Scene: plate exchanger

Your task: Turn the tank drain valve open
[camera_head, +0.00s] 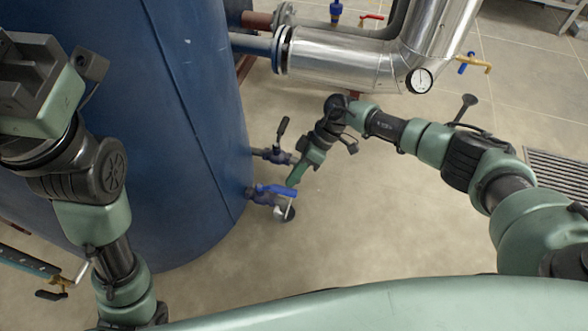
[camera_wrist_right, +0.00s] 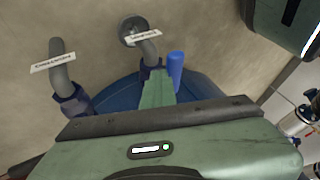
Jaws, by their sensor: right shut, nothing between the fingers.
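Two small valves stick out low on the right side of the blue tank (camera_head: 165,130). The nearer valve has a blue lever handle (camera_head: 276,189); the farther one has a black handle (camera_head: 283,127). My right gripper (camera_head: 292,182) is shut and empty, its tips just above and beside the blue handle. In the right wrist view, the shut fingers (camera_wrist_right: 158,92) point at a labelled pipe (camera_wrist_right: 148,48), with the blue handle (camera_wrist_right: 175,70) close on their right. Contact cannot be told. My left gripper (camera_head: 35,85) is at upper left; its fingers are not clear.
A silver insulated pipe (camera_head: 345,62) with a round gauge (camera_head: 419,81) runs above the valves. A second labelled pipe (camera_wrist_right: 62,72) stands left in the wrist view. The floor (camera_head: 360,220) right of the tank is mostly clear, with a grate (camera_head: 560,172) farther right.

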